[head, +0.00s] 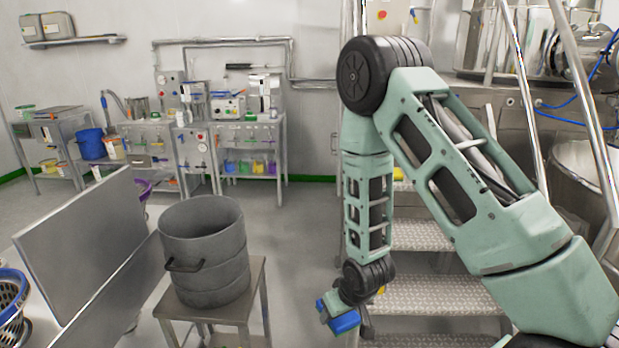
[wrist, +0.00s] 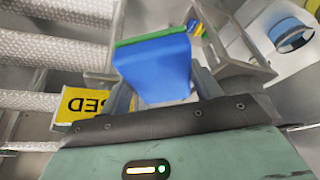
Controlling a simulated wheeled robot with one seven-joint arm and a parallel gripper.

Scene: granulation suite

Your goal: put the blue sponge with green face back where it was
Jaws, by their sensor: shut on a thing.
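The blue sponge with a green face (wrist: 155,70) is held between the fingers of my gripper (wrist: 150,85) in the wrist view. Its green face shows as a thin strip along its upper edge. In the head view the sponge (head: 343,322) hangs below the end of my arm, in front of the metal steps. My gripper (head: 345,303) is small there and its fingers are hard to make out. The sponge appears clear of any surface.
Metal steps (head: 430,295) with handrails stand behind and right of my gripper. A grey drum (head: 205,255) stands on a small metal table (head: 255,290) to its left. A yellow label (wrist: 82,106) shows beside the gripper. Equipment benches line the back wall.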

